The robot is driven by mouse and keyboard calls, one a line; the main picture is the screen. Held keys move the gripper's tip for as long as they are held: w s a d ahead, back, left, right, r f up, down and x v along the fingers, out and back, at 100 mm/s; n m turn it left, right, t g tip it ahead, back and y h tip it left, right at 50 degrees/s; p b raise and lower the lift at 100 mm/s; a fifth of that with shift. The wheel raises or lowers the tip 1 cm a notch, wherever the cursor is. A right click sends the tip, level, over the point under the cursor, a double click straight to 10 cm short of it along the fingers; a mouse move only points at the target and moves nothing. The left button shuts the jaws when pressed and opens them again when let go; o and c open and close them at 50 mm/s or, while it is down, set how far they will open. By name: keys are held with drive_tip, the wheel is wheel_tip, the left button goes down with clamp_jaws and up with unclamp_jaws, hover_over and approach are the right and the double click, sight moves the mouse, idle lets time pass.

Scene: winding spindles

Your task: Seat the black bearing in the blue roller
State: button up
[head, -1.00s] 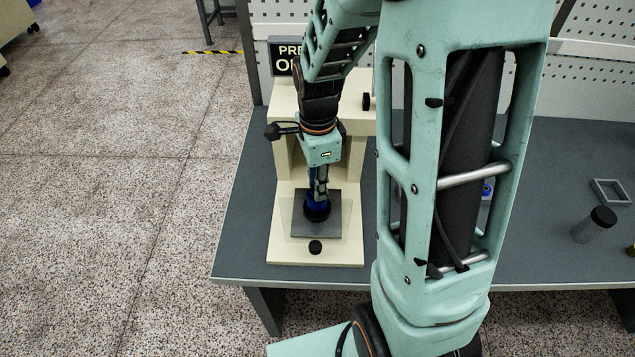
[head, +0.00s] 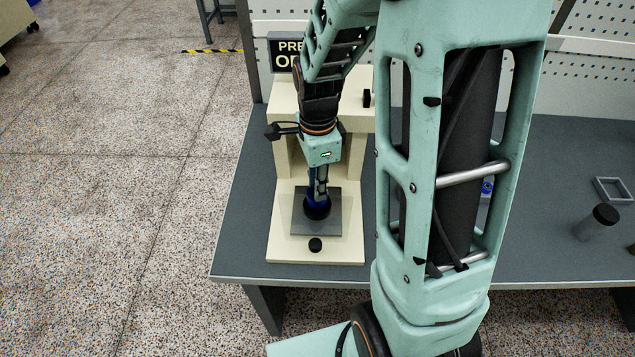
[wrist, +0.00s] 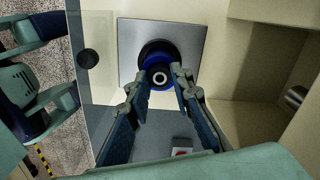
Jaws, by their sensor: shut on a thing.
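The blue roller (head: 317,201) stands about upright on the grey plate (head: 331,229) of the cream press. In the wrist view the roller (wrist: 148,74) shows from above, with a pale ring at its centre. A black round piece (wrist: 160,47) surrounds its lower end; I cannot tell whether this is the bearing or a holder. My gripper (wrist: 163,73) points down, its fingers shut on the blue roller near its upper end. The fingers hide part of the roller, and I cannot make out a separate bearing for certain.
The press (head: 285,105) rises behind and beside my gripper. A black-topped grey cylinder (head: 598,224) and an open square frame (head: 612,190) are at the right of the bench. My arm hides the middle.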

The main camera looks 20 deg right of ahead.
drive_tip(key=o, duration=1)
wheel_tip(320, 180, up, 12)
idle(0.4)
